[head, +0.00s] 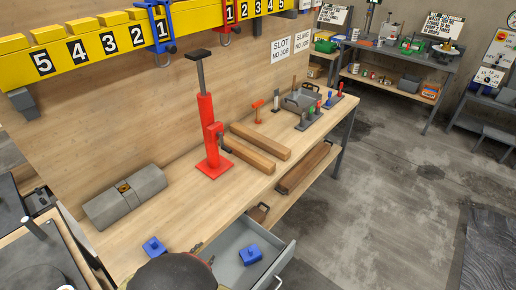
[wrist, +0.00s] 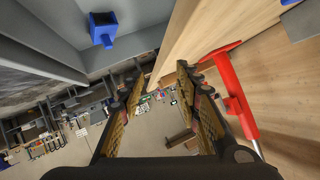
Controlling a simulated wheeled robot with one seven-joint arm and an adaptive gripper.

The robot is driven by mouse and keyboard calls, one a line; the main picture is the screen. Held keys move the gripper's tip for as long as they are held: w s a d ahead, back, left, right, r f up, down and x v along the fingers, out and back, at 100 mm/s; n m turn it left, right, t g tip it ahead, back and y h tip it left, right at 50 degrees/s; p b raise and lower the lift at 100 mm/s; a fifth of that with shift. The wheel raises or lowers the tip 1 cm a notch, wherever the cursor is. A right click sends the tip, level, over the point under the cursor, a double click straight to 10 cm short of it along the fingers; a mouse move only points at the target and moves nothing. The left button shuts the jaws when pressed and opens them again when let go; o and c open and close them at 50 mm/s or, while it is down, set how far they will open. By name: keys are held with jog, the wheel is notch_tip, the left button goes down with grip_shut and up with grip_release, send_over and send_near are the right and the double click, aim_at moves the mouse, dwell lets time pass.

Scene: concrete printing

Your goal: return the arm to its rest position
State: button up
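My gripper (wrist: 160,78) is open in the wrist view, its two fingers apart with nothing between them. The floor and distant benches show beyond the gap, and a bench edge lies near the fingertips. In the head view, a dark rounded part of my arm (head: 172,274) is at the bottom edge, above the front of the workbench (head: 190,213). The fingers cannot be made out there.
A grey drawer (head: 226,250) is pulled out, with a blue block (head: 250,254) inside. Another blue block (head: 154,247) lies on the bench. A red stand (head: 207,130), grey cylinder (head: 125,196) and wooden beams (head: 258,143) occupy the top. Open floor (head: 385,200) lies right.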

jog(key=w+a+r+n+y+b, duration=0.15)
jog(key=w+r+y, duration=0.35)
jog(key=w+r, duration=0.5)
jog(key=w+d+r+n+g+y+b, duration=0.1)
jog(key=d+r+n+y+b, duration=0.1)
jog(key=d+r, duration=0.35)
jog(key=d+r+n+g+y+b, duration=0.1)
jog(key=d+r+n+y, duration=0.1)
jog(key=r, duration=0.6)
jog(key=s+d+n+g+h+b, duration=0.1)
jog(key=s+d+g+h+b, duration=0.1)
jog(key=s+d, duration=1)
jog(key=s+d+n+g+h+b, duration=0.2)
jog(key=s+d, duration=1.1)
jog(key=d, duration=0.7)
jog(key=shift+s+f+h, duration=0.2)
jog(key=shift+f+h, duration=0.1)
jog(key=shift+c, duration=0.2)
jog(key=shift+a, duration=0.15)
jog(key=shift+c, duration=0.2)
